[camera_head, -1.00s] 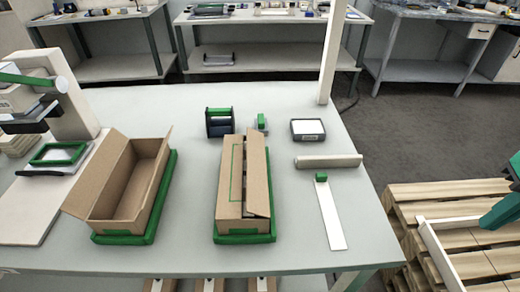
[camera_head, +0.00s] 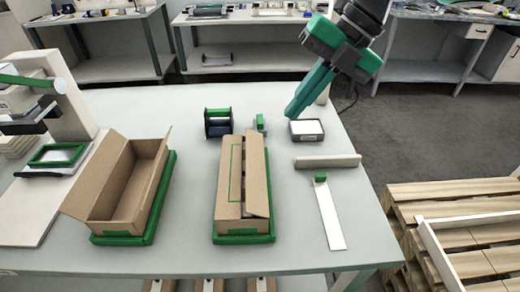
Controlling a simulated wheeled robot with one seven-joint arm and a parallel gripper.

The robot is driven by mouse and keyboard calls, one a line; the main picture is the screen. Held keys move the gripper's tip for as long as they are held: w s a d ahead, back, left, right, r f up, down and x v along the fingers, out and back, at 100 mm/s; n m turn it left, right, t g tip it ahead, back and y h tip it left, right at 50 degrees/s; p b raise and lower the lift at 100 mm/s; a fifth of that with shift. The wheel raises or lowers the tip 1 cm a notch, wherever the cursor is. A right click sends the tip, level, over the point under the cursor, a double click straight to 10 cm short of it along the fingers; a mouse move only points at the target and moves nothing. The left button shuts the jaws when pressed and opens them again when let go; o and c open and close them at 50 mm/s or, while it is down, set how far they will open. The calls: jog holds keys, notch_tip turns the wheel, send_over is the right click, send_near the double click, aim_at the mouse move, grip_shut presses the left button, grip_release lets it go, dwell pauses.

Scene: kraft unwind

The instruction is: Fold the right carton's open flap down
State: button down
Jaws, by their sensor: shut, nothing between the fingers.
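The right carton (camera_head: 228,210) is a long brown box in a green tray (camera_head: 244,239) on the grey table. Its left flap, with a green outline, lies over much of the top. Its right flap (camera_head: 257,180) stands up and leans slightly, leaving a dark gap along the top. My gripper (camera_head: 291,112) has green fingers that are shut and empty. It hangs in the air at the upper right, beyond and to the right of the carton, apart from it, and looks close to a small dark box.
The left carton (camera_head: 108,185) stands open in another green tray (camera_head: 152,226). A dark roll holder (camera_head: 218,123), small dark box (camera_head: 307,131), pale roll (camera_head: 328,161) and white strip (camera_head: 330,220) lie around. Table room is free between the cartons. A wooden pallet (camera_head: 475,235) is at right.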

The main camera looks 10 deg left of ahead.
jog(key=n, duration=0.1)
send_near(249, 163)
jog(key=x, duration=0.6)
jog(key=shift+w+f, duration=0.1)
jog(key=shift+f, duration=0.15)
jog(key=shift+a, duration=0.1)
